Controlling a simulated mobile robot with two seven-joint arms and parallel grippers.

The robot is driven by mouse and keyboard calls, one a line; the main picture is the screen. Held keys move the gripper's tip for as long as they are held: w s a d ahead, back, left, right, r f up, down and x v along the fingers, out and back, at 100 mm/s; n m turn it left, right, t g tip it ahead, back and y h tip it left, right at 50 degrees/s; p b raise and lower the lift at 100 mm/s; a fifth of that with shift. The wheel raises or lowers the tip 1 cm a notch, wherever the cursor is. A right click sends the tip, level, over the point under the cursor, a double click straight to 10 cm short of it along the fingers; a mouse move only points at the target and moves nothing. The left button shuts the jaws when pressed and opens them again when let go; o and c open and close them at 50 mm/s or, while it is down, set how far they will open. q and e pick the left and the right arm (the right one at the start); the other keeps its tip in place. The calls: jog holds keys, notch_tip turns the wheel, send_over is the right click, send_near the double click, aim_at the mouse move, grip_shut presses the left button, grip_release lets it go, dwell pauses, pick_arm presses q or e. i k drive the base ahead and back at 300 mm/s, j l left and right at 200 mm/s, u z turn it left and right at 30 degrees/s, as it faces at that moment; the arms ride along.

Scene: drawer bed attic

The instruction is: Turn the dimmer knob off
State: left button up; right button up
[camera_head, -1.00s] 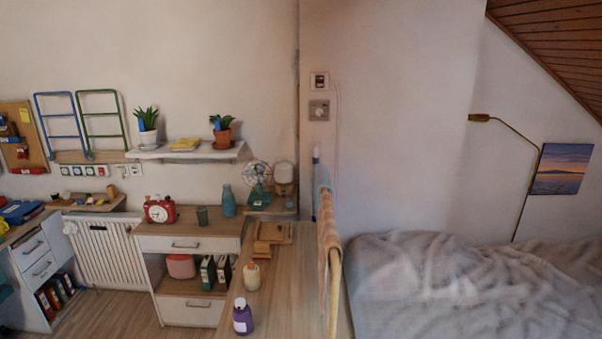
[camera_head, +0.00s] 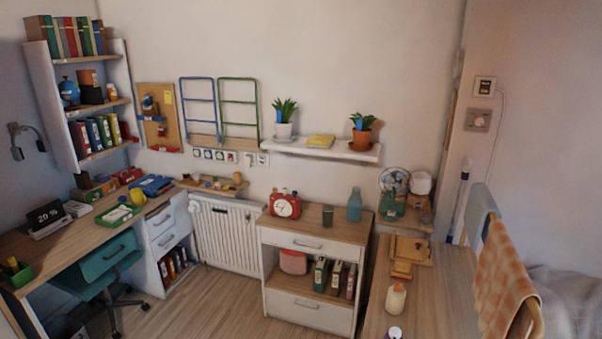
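A square wall plate with a round grey knob (camera_head: 478,120) is on the wall at the upper right, beside the corner; it looks like the dimmer. The way its knob is turned is too small to read. A smaller white plate with a dark face (camera_head: 485,87) is just above it, with a cord running down from its side. Neither of my grippers is in view.
A wooden table (camera_head: 430,290) holding bottles and wooden pieces stands below the knob. A towel rail with an orange checked cloth (camera_head: 503,285) is at its right. A drawer cabinet (camera_head: 310,241), radiator (camera_head: 226,236) and desk (camera_head: 70,255) line the wall. Floor (camera_head: 210,305) is open in front.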

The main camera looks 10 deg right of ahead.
aim_at(479, 122)
jog(key=i+j+u, duration=0.5)
jog(key=u, duration=0.2)
jog(key=i+j+u, duration=0.35)
jog(key=i+z, duration=0.45)
jog(key=i, duration=0.15)
jog(key=i+j+z, duration=0.4)
jog(key=i, duration=0.2)
jog(key=i+l+z, duration=0.15)
jog(key=i+z, duration=0.3)
jog(key=i+l+z, duration=0.1)
jog(key=i+z, duration=0.15)
jog(key=z, duration=0.2)
jog(key=i+z, duration=0.45)
jog(key=k+j, duration=0.05)
jog(key=k, duration=0.05)
